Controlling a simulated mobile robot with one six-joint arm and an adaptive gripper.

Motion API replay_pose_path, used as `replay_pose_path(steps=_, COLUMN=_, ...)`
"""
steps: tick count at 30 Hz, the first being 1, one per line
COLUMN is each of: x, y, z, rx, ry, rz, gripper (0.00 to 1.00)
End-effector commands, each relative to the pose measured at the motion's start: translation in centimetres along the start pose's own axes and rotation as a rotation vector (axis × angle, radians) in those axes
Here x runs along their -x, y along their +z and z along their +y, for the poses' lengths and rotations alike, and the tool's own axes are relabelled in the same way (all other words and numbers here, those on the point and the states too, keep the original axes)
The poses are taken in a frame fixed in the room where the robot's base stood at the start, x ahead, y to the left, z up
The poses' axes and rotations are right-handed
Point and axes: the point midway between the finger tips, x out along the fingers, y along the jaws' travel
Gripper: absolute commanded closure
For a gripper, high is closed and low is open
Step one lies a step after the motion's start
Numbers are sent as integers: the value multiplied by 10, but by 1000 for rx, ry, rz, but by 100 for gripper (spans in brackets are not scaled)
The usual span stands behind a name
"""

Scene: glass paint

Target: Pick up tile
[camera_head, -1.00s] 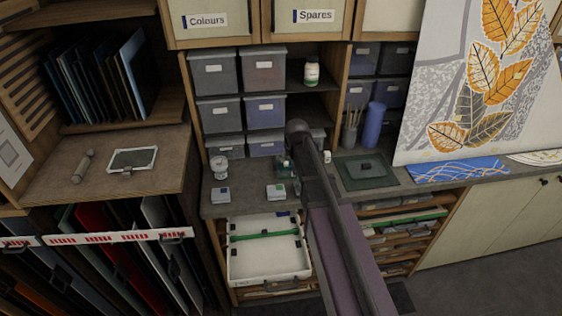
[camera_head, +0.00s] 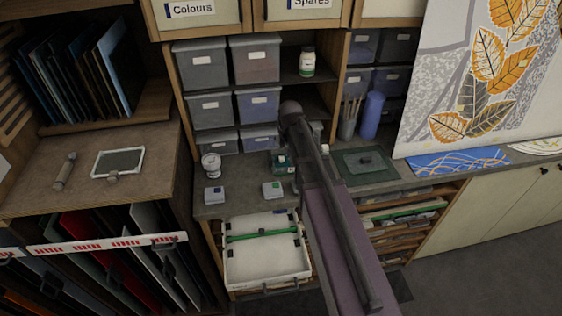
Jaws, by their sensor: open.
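I cannot tell for sure which thing is the tile. A flat dark green square (camera_head: 352,174) lies on the counter right of my arm, with a small dark piece (camera_head: 365,161) on it. A white-framed dark panel (camera_head: 118,162) lies on the left wooden bench. My arm reaches over the counter from the lower right. My gripper cannot be made out, being hidden by the arm.
An open white drawer (camera_head: 265,262) juts out below the counter. A glass jar (camera_head: 211,165), a teal box (camera_head: 281,162), a brush pot (camera_head: 348,126) and a blue roll (camera_head: 372,115) stand on the counter. Grey bins (camera_head: 254,65) fill the shelves behind. A leaf-patterned panel (camera_head: 450,80) leans at right.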

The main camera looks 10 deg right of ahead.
Motion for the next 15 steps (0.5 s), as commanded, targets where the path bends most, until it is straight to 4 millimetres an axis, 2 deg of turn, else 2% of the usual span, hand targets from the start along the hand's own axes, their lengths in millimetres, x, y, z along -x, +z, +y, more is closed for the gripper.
replay_pose_path(steps=8, x=-12, y=0, z=-5, rx=5, ry=-2, rz=0, gripper=29)
replay_pose_path(steps=15, x=-32, y=1, z=-5, rx=6, ry=-2, rz=0, gripper=29)
